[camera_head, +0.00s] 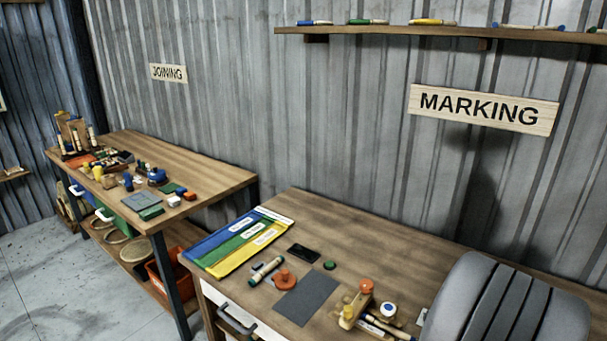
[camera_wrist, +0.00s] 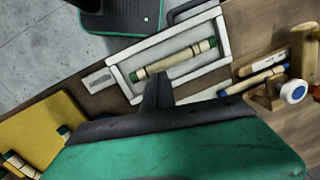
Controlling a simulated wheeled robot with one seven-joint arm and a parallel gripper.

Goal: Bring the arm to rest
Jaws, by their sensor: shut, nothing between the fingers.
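My gripper (camera_wrist: 157,80) shows in the wrist view, its dark fingers shut together with nothing between them. It points at a white-framed open drawer (camera_wrist: 217,54), over or near its front edge; the exact height is unclear. A tan marker with green ends (camera_wrist: 172,62) lies inside the drawer, beyond the fingertips and apart from them as far as I can tell. The gripper is not visible in the head view.
A joining bench (camera_head: 205,165) stands left. A wall shelf (camera_head: 440,34) holds several markers. Grey floor (camera_head: 60,285) is open at left.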

